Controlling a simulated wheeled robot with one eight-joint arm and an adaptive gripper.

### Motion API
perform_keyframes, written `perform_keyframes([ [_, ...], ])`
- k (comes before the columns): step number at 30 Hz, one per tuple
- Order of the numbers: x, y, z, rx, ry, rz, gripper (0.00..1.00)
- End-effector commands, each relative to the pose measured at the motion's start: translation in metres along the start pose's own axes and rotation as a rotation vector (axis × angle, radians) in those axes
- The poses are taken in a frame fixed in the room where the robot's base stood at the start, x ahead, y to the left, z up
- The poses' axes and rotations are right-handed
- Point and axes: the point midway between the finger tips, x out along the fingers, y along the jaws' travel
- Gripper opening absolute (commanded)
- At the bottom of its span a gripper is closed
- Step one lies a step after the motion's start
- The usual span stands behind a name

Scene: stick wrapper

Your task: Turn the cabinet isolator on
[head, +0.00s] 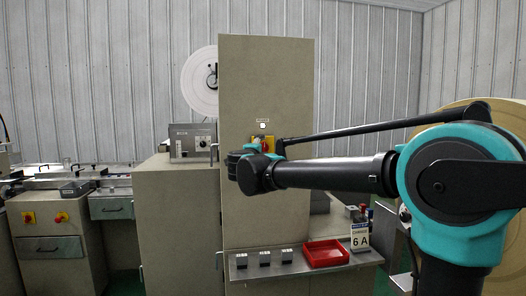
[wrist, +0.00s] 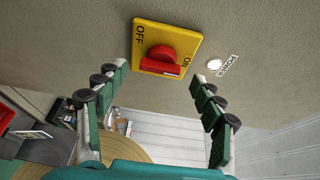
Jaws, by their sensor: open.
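The cabinet isolator is a yellow square plate with a red rotary knob. In the wrist view its plate (wrist: 187,44) is at the top middle, with OFF at the upper left and ON at the right. The red knob (wrist: 160,56) has a raised grip bar; I cannot tell for sure which mark it points to. My gripper (wrist: 160,74) is open, one finger on each side of the knob, with visible gaps and no clear contact. In the head view the isolator (head: 269,140) is partly hidden behind my arm, on the tall beige cabinet (head: 265,80).
A white lamp (wrist: 214,63) labelled POWER sits beside the isolator. Below on a shelf are a red tray (head: 326,254), several small dark blocks and a sign (head: 360,237). A control box (head: 193,143) and a white reel (head: 200,80) are left of the cabinet.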

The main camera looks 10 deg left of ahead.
Motion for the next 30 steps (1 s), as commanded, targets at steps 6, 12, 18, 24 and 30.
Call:
perform_keyframes([
  [6, -0.048, 0.0, 0.001, 0.0, -0.004, 0.0, 0.68],
  [12, -0.077, 0.0, 0.001, 0.0, -0.003, 0.0, 0.68],
  [18, -0.089, 0.001, 0.0, 0.0, -0.001, 0.0, 0.68],
  [24, -0.09, 0.0, 0.0, 0.0, 0.0, 0.0, 0.68],
  [30, -0.086, 0.0, -0.003, -0.014, -0.019, -0.02, 0.68],
])
